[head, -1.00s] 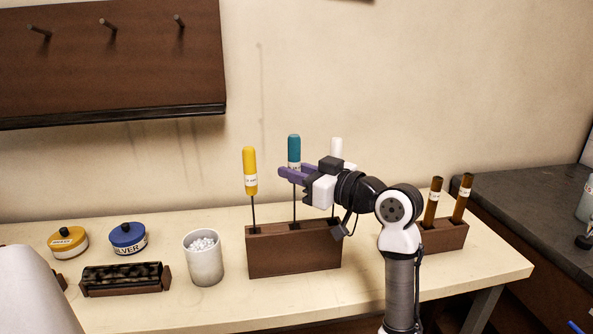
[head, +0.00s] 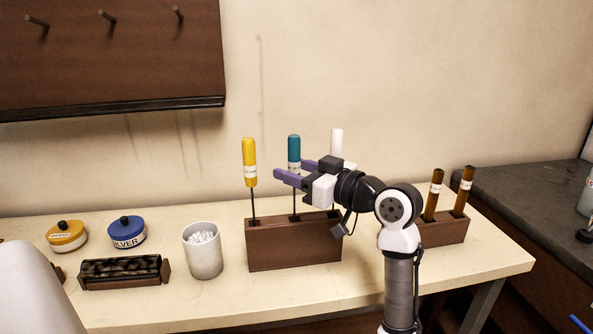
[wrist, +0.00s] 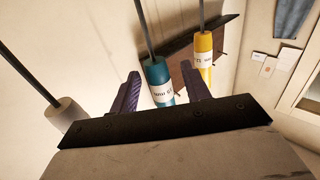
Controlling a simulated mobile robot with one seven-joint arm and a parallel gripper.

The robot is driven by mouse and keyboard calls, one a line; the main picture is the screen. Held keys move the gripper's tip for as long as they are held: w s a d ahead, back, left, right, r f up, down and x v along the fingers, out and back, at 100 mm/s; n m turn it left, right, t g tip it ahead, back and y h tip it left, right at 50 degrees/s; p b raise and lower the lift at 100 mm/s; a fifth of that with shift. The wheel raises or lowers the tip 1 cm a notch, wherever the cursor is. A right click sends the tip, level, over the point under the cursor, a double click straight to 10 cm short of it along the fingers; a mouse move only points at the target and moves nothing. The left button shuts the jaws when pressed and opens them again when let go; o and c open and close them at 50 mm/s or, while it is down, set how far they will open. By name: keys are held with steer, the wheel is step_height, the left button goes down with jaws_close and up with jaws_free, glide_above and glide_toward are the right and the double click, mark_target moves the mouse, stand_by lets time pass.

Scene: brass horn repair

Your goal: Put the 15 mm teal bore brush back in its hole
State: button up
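The teal brush (head: 294,150) stands upright, its thin rod going down into the middle of the dark wooden block (head: 294,246). Its labelled handle (wrist: 158,75) also shows in the wrist view, between my purple fingers. My gripper (head: 290,170) reaches in from the right at the lower part of that handle. Its fingers (wrist: 160,75) are spread, with a gap visible beside the handle. The foot of the rod is hidden inside the block.
A yellow brush (head: 249,160) and a white one (head: 337,142) stand on either side in the block. A white cup (head: 203,256) and blue tin (head: 127,233) sit left. A smaller block (head: 444,230) with two brown-handled tools stands right.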

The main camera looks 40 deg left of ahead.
steer(key=d+b, duration=0.3)
steer(key=d, duration=1.1)
steer(key=shift+w, duration=0.15)
steer(key=shift+a, duration=0.15)
